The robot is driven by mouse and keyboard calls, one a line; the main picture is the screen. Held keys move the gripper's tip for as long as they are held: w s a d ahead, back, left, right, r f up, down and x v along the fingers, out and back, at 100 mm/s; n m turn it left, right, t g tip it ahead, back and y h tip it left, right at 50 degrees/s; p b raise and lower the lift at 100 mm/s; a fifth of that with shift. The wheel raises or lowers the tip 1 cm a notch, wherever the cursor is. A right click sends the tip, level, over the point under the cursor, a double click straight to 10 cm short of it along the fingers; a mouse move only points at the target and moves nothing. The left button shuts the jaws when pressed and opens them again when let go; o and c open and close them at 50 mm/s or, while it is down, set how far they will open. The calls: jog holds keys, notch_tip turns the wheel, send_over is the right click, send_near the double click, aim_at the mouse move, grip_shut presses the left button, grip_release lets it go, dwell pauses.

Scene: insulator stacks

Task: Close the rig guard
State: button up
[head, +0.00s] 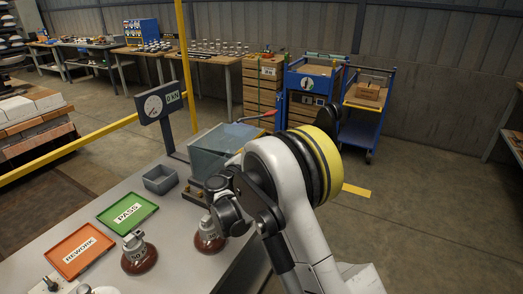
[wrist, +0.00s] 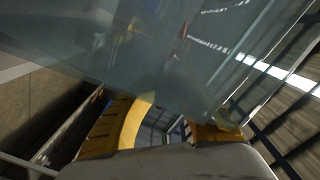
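The rig guard (head: 212,150) is a clear blue-grey box-like cover at the back right of the grey bench, beside the gauge post. Whether it is fully raised or lowered I cannot tell. In the wrist view a large tinted pane of the guard (wrist: 130,60) fills the upper part, close to the camera. My gripper (wrist: 160,132) shows at the bottom of the wrist view, with yellow-and-black fingers apart and a gap between them. The pane's lower corner hangs near the right finger; contact is unclear. In the head view my arm hides most of the gripper.
On the bench lie a green PASS tray (head: 127,210), an orange REWORK tray (head: 80,250), a grey bin (head: 160,179) and brown insulators (head: 139,258). A force gauge (head: 161,101) stands behind. Floor to the right is clear.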

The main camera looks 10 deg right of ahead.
jog(key=o, duration=0.5)
jog(key=shift+o, duration=0.2)
jog(key=v, duration=1.2)
jog(key=shift+d, duration=0.1)
